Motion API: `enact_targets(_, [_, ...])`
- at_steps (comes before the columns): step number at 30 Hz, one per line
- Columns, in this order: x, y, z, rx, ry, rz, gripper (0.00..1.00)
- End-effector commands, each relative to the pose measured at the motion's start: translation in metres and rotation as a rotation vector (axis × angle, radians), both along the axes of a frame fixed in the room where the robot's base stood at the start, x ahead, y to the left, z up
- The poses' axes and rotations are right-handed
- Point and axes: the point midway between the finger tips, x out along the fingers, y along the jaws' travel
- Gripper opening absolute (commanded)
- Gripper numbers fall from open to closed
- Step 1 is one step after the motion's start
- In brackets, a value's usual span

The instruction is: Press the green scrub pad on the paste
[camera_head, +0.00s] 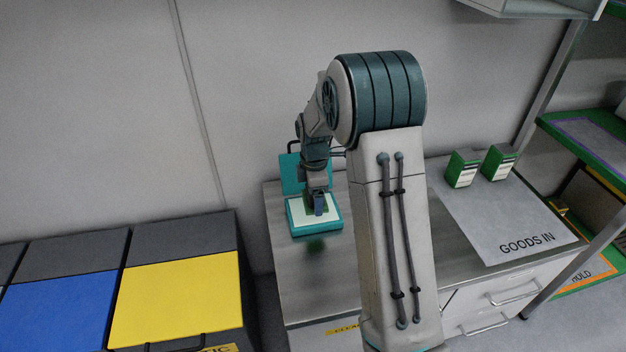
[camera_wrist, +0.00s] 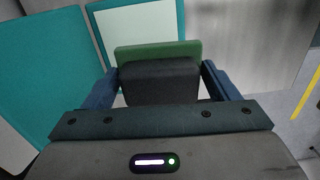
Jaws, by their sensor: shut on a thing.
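My gripper (camera_head: 318,204) is shut on the dark block on the back of the green scrub pad. In the wrist view the blue fingers of my gripper (camera_wrist: 162,84) stand on either side of that block, and the green scrub pad (camera_wrist: 158,50) shows beyond it. An open teal case (camera_head: 316,233) with a raised lid (camera_head: 291,174) lies on the bench. A pale, flat surface (camera_head: 330,208), perhaps the paste, fills the case. The pad is at this surface or just over it; I cannot tell whether they touch. My gripper hides much of the pad.
The steel bench (camera_head: 285,270) is bare in front of the case. Two green-and-white boxes (camera_head: 462,169) (camera_head: 499,162) stand at the back of the grey GOODS IN mat (camera_head: 500,215). Yellow-lidded (camera_head: 175,298) and blue-lidded (camera_head: 60,312) bins stand at the left.

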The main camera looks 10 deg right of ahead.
Motion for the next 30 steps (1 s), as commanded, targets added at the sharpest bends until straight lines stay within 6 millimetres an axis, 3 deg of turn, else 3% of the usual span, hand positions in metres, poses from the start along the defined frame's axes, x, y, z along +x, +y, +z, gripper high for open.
enact_targets(9, [0.016,-0.001,0.010,0.007,0.002,0.501,0.63])
enact_targets(15, [0.023,-0.001,0.012,0.011,0.002,0.730,0.63])
enact_targets(23, [0.026,-0.001,0.010,0.011,0.000,0.830,0.63])
enact_targets(30, [0.026,0.000,-0.006,0.011,0.001,0.831,0.63])
